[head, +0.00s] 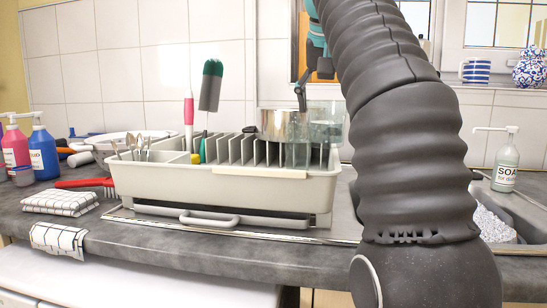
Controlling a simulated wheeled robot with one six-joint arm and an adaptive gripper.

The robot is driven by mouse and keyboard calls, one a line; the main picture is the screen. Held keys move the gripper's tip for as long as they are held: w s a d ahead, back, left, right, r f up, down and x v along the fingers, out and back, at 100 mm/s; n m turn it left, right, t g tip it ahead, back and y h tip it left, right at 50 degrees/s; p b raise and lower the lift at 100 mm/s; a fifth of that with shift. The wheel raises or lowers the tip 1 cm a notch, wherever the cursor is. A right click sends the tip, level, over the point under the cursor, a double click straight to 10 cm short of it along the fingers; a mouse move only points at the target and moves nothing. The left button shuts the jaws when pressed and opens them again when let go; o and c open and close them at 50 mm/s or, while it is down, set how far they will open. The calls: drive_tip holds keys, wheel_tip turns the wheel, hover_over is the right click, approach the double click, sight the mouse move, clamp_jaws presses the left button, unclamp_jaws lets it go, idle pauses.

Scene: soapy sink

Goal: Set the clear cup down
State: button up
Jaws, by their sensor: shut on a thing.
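One dark finger shows, pointing down at the left rim of a clear cup (326,125). The gripper is shut on this cup, which looks upright over the rack's right end. Its right side is close to my arm. I cannot tell whether its base touches the rack. Another clear glass (297,148) stands just left of it, overlapping in view.
A metal pot (273,123) sits in the rack beside the glasses. A green-headed brush (210,86), a pink-handled tool (188,110) and cutlery fill its left part. Soap bottles (43,150) stand far left; a soap dispenser (506,160) stands by the sink at right.

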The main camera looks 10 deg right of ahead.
drive_tip(key=shift+w+a+f+b, duration=0.3)
drive_tip(key=shift+w+a+f, duration=0.1)
drive_tip(key=shift+a+f, duration=1.15)
drive_tip(key=shift+w+a+f+b, duration=0.35)
drive_tip(key=shift+w+a+f, duration=0.1)
drive_tip(key=shift+a+f, duration=1.05)
drive_tip(key=shift+w+a+f+b, duration=0.3)
drive_tip(key=shift+w+a+f, duration=0.1)
drive_tip(key=shift+a+f, duration=1.15)
drive_tip(key=shift+d+f, duration=0.15)
drive_tip(key=shift+f, duration=0.1)
drive_tip(key=o, duration=1.4)
drive_tip(key=shift+o, duration=0.2)
drive_tip(key=shift+r, duration=0.2)
drive_tip(key=p+v, duration=0.2)
drive_tip(key=v, duration=0.9)
drive_tip(key=shift+s+r, duration=0.2)
drive_tip(key=shift+r, duration=0.1)
